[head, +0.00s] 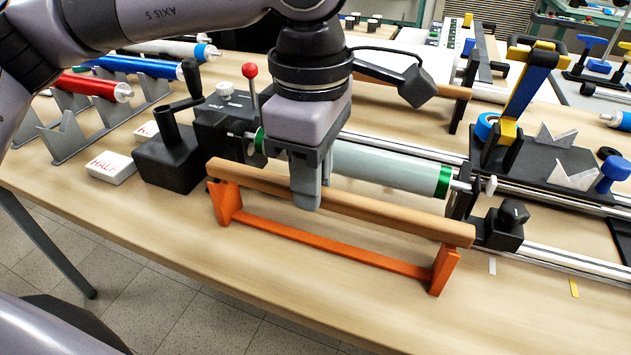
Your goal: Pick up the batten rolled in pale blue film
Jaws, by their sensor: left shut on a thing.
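A tan wooden batten (385,208) lies along the top of an orange stand (325,250) in the front middle of the head view. No pale blue film shows on its visible surface. My left gripper (306,190) points down from above and is shut on this batten, left of its middle. Its near finger hides a short stretch of the batten. The batten's ends appear to rest on or just above the stand's uprights; I cannot tell which. My right gripper is not in view.
Close behind is a winding machine with a pale grey-green roller (385,168), a black crank (165,150) and rails. A second wooden batten (425,85) is farther back. Red (90,87) and blue (140,66) rolls lie on grey cradles at left.

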